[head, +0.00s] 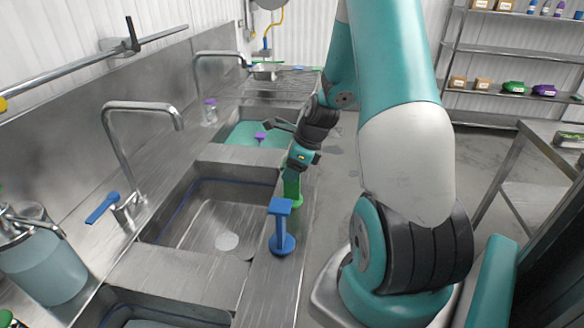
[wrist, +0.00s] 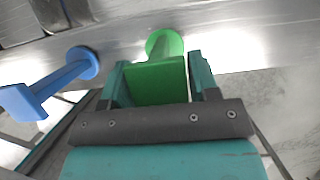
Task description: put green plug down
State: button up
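The green plug (head: 291,188) is upright at the counter's front rim, beside the middle sink and just behind the blue plug. In the wrist view the green plug (wrist: 156,82) has its square handle between my gripper's two fingers (wrist: 159,62), which appear to touch both sides. Its round base points toward the steel counter (wrist: 240,45); whether it touches is hard to tell. In the head view my gripper (head: 300,157) reaches down over the plug and hides its top.
A blue plug (head: 281,228) stands upright nearby on the rim; it also shows in the wrist view (wrist: 62,80). The middle sink (head: 215,222) is empty. The far sink (head: 240,130) holds teal water and a purple plug (head: 260,137). Taps line the left side.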

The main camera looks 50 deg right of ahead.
jog(key=shift+o, duration=1.4)
jog(key=v, duration=1.2)
jog(key=w+a+r+n+g+y, duration=0.1)
jog(key=a+r+n, duration=0.2)
jog(key=a+n, duration=0.6)
jog(key=a+r+n+g, duration=0.1)
jog(key=a+r+n, duration=0.1)
jog(key=a+n, duration=0.75)
jog(key=s+a+r+n+g, duration=0.1)
jog(key=s+a+n, duration=0.5)
jog(key=a+n, duration=0.3)
jog(key=s+a+r+n+g, duration=0.1)
jog(key=s+a+n, duration=0.6)
jog(key=a+n, duration=0.2)
jog(key=shift+s+a+r+n+y+b, duration=0.2)
jog(key=shift+a+r+n+y+b, duration=0.1)
jog(key=shift+r+n+y, duration=0.1)
jog(key=shift+d, duration=0.1)
jog(key=shift+c, duration=0.2)
